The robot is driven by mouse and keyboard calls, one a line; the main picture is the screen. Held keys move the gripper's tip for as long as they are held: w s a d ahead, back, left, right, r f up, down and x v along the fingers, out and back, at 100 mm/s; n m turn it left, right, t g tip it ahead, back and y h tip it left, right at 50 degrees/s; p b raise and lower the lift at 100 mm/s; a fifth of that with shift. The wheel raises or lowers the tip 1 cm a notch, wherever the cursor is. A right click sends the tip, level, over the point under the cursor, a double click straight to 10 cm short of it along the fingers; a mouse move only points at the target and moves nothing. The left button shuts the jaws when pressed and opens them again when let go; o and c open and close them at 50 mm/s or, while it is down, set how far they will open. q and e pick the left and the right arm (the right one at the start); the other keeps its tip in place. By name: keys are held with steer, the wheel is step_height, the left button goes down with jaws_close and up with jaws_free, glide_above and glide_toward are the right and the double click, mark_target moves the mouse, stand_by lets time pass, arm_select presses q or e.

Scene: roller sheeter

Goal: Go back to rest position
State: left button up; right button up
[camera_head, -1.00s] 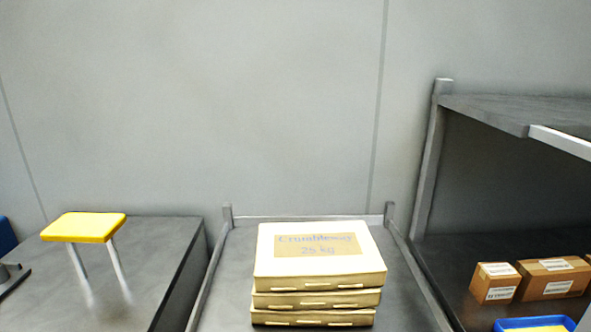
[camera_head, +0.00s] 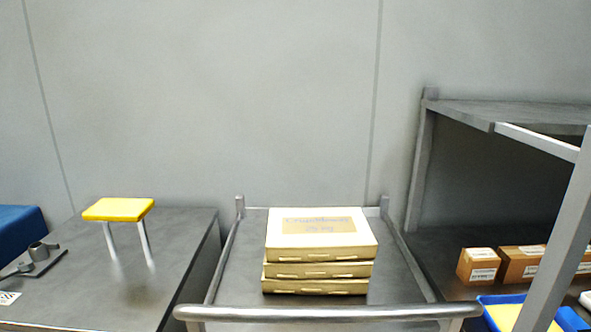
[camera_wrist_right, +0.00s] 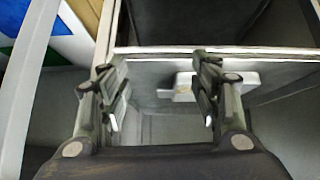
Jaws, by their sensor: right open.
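My right gripper (camera_wrist_right: 160,95) shows in the right wrist view with its two fingers spread wide apart. Nothing is held between them. A pale, blurry block-like thing (camera_wrist_right: 215,82) with a brownish patch lies beyond the fingers, partly hidden by the right finger. Neither gripper shows in the head view, and my left gripper is in no frame.
On the left is a grey table (camera_head: 190,240) with a yellow-topped stand (camera_head: 118,209). On the right, a shelf unit (camera_head: 418,170) holds cardboard boxes (camera_head: 478,266) and a blue bin (camera_head: 572,318).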

steer(key=s+d+f+n+g, duration=0.1)
steer(key=s+d+f, duration=0.15)
steer(key=f, duration=0.55)
steer(key=s+d+f+g, duration=0.2)
steer(key=s+f, duration=0.1)
steer(key=f, duration=0.5)
steer(key=s+d+f+n+g, duration=0.1)
steer(key=s+d+f, duration=0.15)
steer(key=f, duration=0.55)
steer(key=s+f+g, duration=0.1)
steer(key=s+f, duration=0.3)
steer(key=s, duration=0.4)
steer(key=s+f+g, duration=0.1)
steer(key=s+f, duration=0.3)
steer(key=s, duration=0.3)
steer(key=s+a+f+g, duration=0.1)
steer(key=s+f, duration=0.4)
steer(key=s, duration=0.3)
steer(key=shift+s, duration=0.3)
